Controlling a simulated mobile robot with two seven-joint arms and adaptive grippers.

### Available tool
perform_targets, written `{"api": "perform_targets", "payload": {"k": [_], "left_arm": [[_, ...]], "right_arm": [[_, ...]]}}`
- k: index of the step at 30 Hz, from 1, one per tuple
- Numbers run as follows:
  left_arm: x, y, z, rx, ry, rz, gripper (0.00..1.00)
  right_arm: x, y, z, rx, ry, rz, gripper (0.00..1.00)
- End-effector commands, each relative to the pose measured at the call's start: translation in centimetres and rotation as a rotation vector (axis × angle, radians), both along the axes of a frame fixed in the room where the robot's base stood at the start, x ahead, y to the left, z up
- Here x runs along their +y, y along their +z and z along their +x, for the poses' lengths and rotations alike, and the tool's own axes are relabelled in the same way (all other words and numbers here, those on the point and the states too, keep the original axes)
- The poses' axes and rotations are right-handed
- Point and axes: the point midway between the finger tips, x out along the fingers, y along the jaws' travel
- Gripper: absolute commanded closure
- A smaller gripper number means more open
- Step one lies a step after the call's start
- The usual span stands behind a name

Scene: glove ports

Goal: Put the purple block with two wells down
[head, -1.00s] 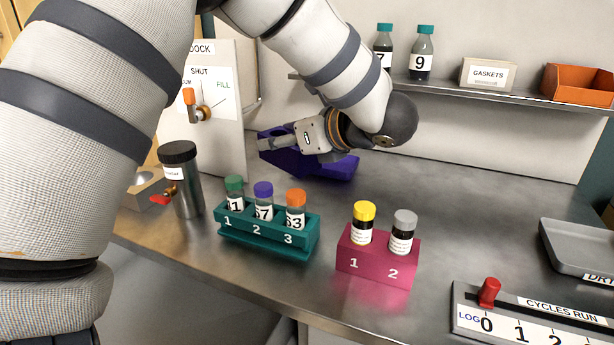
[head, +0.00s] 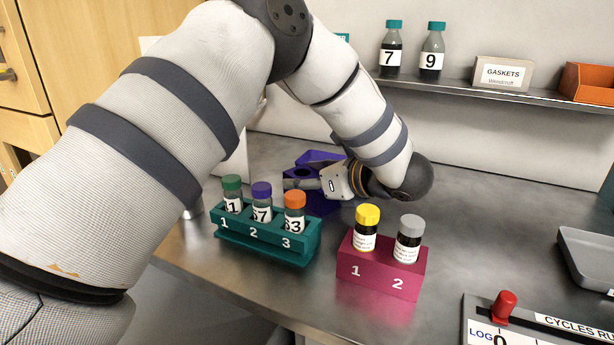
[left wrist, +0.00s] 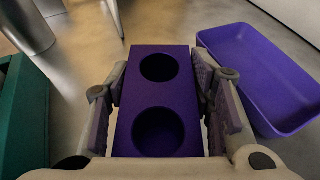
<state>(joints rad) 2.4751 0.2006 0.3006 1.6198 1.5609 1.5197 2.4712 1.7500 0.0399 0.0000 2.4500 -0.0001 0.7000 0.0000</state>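The purple block with two round wells (left wrist: 157,95) sits between the fingers of my left gripper (left wrist: 160,110) in the left wrist view, one finger along each long side. Both wells face up and look empty. In the head view my left gripper (head: 308,184) is shut on the block (head: 294,173), behind the teal rack. The block is partly hidden there by the fingers, and I cannot tell whether its underside touches the bench. My right gripper is in neither view.
A purple tray (head: 322,157) lies just behind the gripper, to the right in the left wrist view (left wrist: 292,124). A teal rack (head: 262,246) with three vials and a magenta rack (head: 378,270) with two stand in front.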

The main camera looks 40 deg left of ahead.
Motion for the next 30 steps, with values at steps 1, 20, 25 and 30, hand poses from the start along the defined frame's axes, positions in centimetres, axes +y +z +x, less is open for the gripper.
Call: {"api": "perform_targets", "payload": {"k": [1,20,25,30], "left_arm": [[0.0,0.1,0.0,-0.001,0.0,0.0,0.36],[-6.2,3.0,-0.4,-0.003,-0.004,0.002,0.34],[-9.6,4.3,-0.6,-0.001,-0.002,0.001,0.34],[-11.0,4.9,-0.8,0.001,0.0,0.001,0.34]], "right_arm": [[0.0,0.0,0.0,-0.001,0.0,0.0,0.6],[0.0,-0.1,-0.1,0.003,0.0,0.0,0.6],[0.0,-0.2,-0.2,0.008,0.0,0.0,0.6],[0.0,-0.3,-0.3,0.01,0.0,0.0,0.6]]}}
